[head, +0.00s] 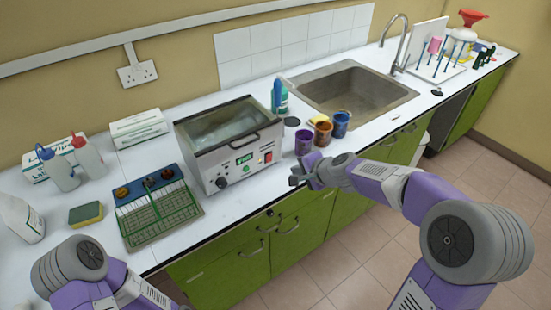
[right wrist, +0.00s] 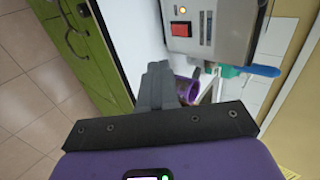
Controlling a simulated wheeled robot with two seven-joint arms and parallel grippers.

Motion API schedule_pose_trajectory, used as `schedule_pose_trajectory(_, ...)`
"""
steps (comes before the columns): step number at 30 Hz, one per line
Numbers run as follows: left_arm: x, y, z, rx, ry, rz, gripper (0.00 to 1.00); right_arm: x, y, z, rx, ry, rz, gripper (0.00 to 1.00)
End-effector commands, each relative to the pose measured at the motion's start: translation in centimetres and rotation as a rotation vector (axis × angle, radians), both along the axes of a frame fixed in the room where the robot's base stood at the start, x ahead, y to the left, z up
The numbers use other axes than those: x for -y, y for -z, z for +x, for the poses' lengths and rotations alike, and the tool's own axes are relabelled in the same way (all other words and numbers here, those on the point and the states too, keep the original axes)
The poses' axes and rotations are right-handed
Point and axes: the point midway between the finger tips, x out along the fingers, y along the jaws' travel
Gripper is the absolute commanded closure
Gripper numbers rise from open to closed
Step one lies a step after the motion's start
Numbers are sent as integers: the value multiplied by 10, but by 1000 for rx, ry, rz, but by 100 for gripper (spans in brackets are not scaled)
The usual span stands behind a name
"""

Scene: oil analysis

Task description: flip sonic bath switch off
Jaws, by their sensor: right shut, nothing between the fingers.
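The sonic bath (head: 230,140) is a grey metal box on the white counter, with a green display and a knob on its front panel. Its red switch (head: 268,157) sits at the right end of that panel. The switch also shows in the right wrist view (right wrist: 180,29), with a small orange light beside it. My right gripper (head: 297,177) is shut and empty, in front of the bath's right front corner, apart from the switch. Its closed fingers also show in the right wrist view (right wrist: 155,85). My left arm shows at the lower left, but its gripper is not visible.
Purple (head: 304,141), brown (head: 323,131) and blue (head: 341,123) cups stand right of the bath, close to my right gripper. A sink (head: 355,92) lies behind them. A green rack (head: 158,212) and a sponge (head: 86,213) lie to the left.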

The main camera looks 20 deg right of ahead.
Motion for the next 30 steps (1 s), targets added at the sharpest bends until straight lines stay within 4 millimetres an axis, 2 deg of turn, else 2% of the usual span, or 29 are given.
schedule_pose_trajectory(3, 0, 0, 0, 0, 0, 0, 57, 1, -8, 1, 11, 7, 14, 100)
schedule_pose_trajectory(14, 0, 3, 0, 0, 0, 0, 57, -1, -2, 5, 9, 5, 11, 100)
schedule_pose_trajectory(19, 0, 12, 0, 0, 0, 0, 57, -8, 16, 23, 6, 3, 12, 100)
schedule_pose_trajectory(29, 0, 28, 0, 0, 0, 0, 57, -27, 61, 75, 7, 4, 10, 100)
schedule_pose_trajectory(30, 0, 24, 0, 0, 0, 0, 57, -30, 58, 81, 8, 3, 10, 100)
